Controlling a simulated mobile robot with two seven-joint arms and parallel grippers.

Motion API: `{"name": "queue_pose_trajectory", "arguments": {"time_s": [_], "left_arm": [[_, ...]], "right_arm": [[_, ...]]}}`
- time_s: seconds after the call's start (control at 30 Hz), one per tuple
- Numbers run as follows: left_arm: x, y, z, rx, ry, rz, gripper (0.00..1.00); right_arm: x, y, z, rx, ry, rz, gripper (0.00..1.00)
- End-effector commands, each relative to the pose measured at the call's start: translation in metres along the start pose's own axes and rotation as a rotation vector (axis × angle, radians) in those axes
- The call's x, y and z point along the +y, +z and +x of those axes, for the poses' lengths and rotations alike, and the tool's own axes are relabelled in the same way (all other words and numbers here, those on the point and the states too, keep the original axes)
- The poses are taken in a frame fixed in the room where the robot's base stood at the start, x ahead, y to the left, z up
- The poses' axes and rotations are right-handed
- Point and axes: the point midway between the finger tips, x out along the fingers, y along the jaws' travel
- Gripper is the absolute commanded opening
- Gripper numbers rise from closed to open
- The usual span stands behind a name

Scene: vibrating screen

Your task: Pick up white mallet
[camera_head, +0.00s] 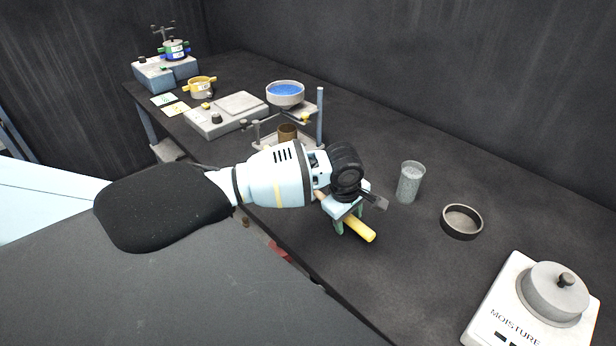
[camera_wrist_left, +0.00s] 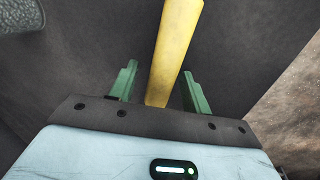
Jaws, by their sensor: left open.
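A yellow handle (camera_head: 358,229), which I take to be the mallet's, lies on the dark table under my left gripper in the head view. My left gripper (camera_head: 349,221) is open above the handle, its green fingers pointing down. In the left wrist view the handle (camera_wrist_left: 173,50) runs between the two open fingers (camera_wrist_left: 160,90), with a gap on each side. I cannot make out a white mallet head; my wrist covers part of that area. My right gripper is not in view.
A grey textured cup (camera_head: 410,184) and a dark ring-shaped dish (camera_head: 461,221) stand to the right. A white moisture device (camera_head: 507,290) is at front right. A stand with a blue-filled bowl (camera_head: 285,92) and a scale (camera_head: 228,116) are behind. The table's front edge is close.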

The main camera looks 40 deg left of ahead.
Motion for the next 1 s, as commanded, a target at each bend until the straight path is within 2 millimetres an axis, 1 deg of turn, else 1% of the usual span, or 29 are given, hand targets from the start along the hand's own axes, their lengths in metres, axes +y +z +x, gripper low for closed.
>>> {"name": "queue_pose_trajectory", "arguments": {"time_s": [0.17,0.2,0.53,0.83,0.93,1.0], "left_arm": [[0.0,0.0,0.001,0.0,0.0,0.0,0.48],[0.0,0.0,0.001,0.0,0.0,0.0,0.47],[0.0,0.0,0.0,0.0,-0.001,-0.001,0.04],[0.001,-0.001,-0.003,0.001,0.002,-0.001,0.03],[0.003,-0.001,-0.011,0.0,0.004,-0.001,0.03],[0.005,-0.001,-0.02,0.0,0.004,0.0,0.03]], "right_arm": [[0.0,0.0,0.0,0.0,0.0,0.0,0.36],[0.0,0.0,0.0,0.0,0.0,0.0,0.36],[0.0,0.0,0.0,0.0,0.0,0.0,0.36],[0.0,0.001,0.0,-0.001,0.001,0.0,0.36],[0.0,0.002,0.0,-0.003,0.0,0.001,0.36],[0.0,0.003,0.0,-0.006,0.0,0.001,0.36]]}}
